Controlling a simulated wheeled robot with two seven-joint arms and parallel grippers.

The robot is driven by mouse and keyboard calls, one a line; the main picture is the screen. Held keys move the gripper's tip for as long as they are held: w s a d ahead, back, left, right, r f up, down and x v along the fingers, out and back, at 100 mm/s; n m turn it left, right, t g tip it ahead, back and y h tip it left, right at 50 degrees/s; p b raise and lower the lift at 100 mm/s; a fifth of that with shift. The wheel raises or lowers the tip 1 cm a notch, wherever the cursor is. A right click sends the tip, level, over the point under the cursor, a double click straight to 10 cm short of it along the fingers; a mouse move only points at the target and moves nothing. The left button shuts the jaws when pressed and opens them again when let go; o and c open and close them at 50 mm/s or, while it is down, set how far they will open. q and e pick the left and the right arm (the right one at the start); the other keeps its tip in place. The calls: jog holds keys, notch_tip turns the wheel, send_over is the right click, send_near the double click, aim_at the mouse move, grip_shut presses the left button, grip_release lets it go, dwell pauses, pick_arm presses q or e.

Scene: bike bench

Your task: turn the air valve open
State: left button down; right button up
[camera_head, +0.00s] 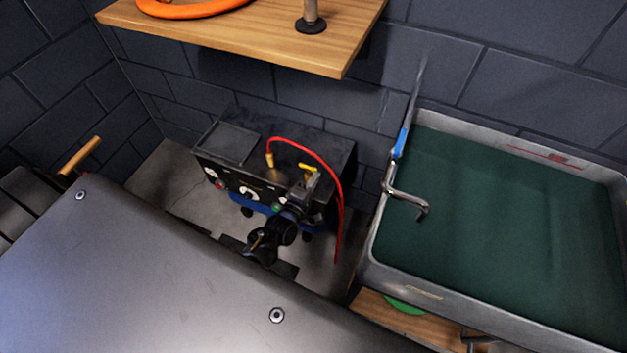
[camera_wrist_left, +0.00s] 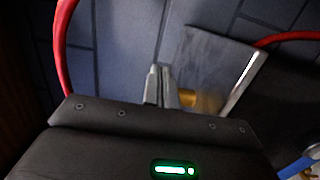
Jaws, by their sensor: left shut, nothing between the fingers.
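The air valve shows as a small yellow handle (camera_head: 308,167) above the black compressor (camera_head: 230,141), to the right of the red hose's brass fitting (camera_head: 269,159). My left gripper (camera_head: 313,178) is close beside the yellow handle, with its fingers shut and empty. I cannot tell whether they touch the handle. In the left wrist view the shut fingers (camera_wrist_left: 158,84) point up from the gripper body, next to a brass-yellow piece (camera_wrist_left: 188,98) that they partly hide. I cannot tell which part of the valve this is. My right gripper is not in view.
The red hose (camera_head: 325,165) arches over the compressor's right side. A wooden shelf (camera_head: 230,38) overhangs behind. A grey basin with a green inside (camera_head: 490,210) stands at the right. A dark metal surface (camera_head: 150,270) fills the lower left. Dark block walls close off the back.

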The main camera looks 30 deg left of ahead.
pick_arm(q)
jog(key=s, duration=1)
jog(key=shift+s+a, duration=0.25)
jog(key=shift+s, duration=0.15)
